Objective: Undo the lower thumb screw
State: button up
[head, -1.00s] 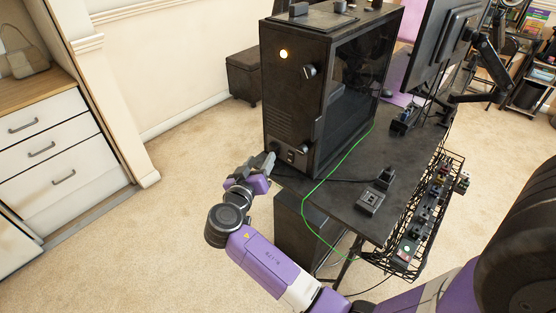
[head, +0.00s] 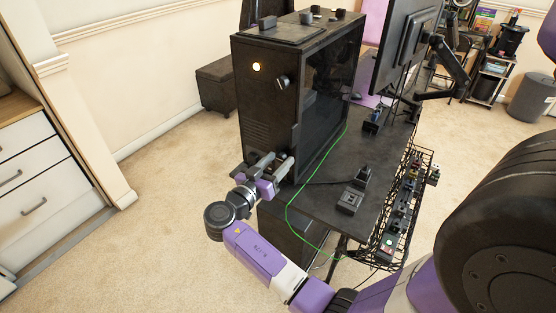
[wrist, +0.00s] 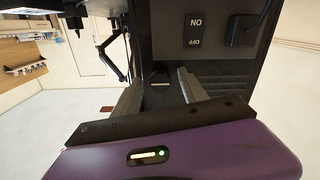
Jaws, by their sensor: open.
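The black computer case (head: 265,125) stands on the dark desk, its front towards me. The upper thumb screw (head: 282,82) sticks out of its front near the glass side. My gripper (head: 275,157) is open at the lower front corner of the case, its two fingers pointing at the front. The fingers hide the lower thumb screw in the head view. In the wrist view, a small dark piece with a pale edge (wrist: 160,82), apparently the lower thumb screw, shows between the open fingers (wrist: 162,95). I cannot tell whether either finger touches it.
A green cable (head: 289,205) runs over the desk edge. A monitor (head: 395,50) stands right, and a wire basket (head: 408,215) hangs at the desk side.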

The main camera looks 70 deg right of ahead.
jog(key=shift+d, duration=0.2)
jog(key=shift+c, duration=0.4)
grip_shut()
